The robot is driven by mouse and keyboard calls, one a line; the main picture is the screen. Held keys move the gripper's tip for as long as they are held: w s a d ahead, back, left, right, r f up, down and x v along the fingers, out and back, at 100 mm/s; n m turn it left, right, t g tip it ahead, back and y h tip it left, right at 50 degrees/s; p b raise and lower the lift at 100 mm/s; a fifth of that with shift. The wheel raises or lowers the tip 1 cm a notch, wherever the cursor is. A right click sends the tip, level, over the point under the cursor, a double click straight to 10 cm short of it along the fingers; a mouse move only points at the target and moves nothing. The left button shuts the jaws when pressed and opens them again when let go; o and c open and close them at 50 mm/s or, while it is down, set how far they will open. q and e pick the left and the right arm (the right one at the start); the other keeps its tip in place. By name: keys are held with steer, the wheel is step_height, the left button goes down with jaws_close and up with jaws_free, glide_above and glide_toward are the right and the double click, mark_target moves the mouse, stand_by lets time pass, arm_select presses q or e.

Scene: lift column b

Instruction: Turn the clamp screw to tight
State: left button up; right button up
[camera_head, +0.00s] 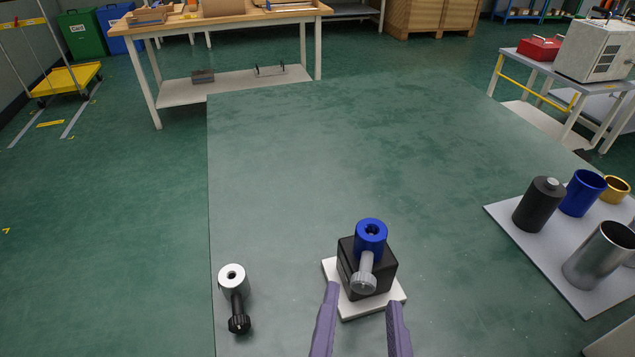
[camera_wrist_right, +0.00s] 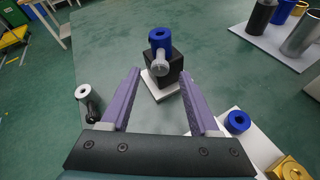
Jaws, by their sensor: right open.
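The grey clamp screw (camera_head: 364,273) sticks out of the near side of a black block (camera_head: 382,272). A blue ring-topped cylinder (camera_head: 371,236) stands in the block, and a white base plate (camera_head: 374,304) lies under it. In the right wrist view the screw (camera_wrist_right: 161,63) shows between the fingers, farther off. My right gripper (camera_head: 361,296) has purple fingers and is open and empty. Its fingertips are just on the near side of the block, apart from the screw. It also shows in the right wrist view (camera_wrist_right: 160,73). My left gripper is not in view.
A grey mat (camera_head: 540,256) at right holds a black cylinder (camera_head: 539,204), a blue cup (camera_head: 582,192), a gold cup and a steel cup (camera_head: 599,254). The table behind the block is clear.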

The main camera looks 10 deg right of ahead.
steer(key=shift+x, duration=1.1)
steer(key=shift+c, duration=0.4)
steer(key=shift+s, duration=0.1)
jaws_close()
